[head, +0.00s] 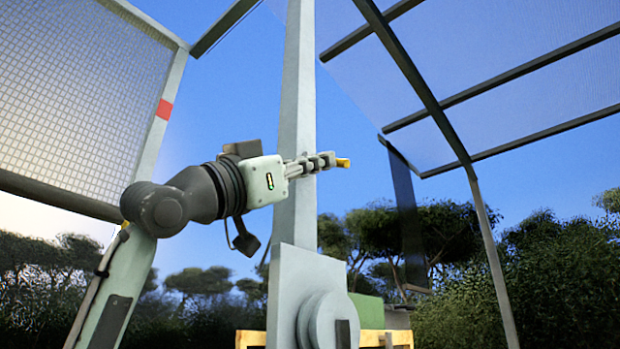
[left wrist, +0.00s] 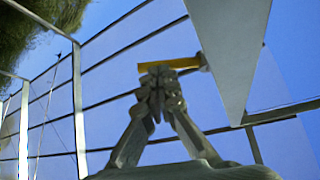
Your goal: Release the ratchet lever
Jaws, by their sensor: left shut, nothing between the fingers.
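A short yellow bar, which looks like the ratchet lever (head: 343,163), shows just past my left fingertips in the head view. In the left wrist view the yellow lever (left wrist: 183,64) runs sideways from a small grey pivot by the post. My left gripper (head: 328,160) reaches in from the left across the pale upright post (head: 297,110). Its fingers are shut and empty. In the left wrist view the fingertips (left wrist: 160,74) overlap the lever's free end; I cannot tell whether they touch it. My right gripper is not in view.
A grey plate with a round drum (head: 325,318) stands at the post's foot. A mesh panel (head: 80,90) and a slanted post with a red band (head: 164,109) are at the left. Dark roof bars (head: 420,90) cross the upper right. Open air surrounds the gripper's right side.

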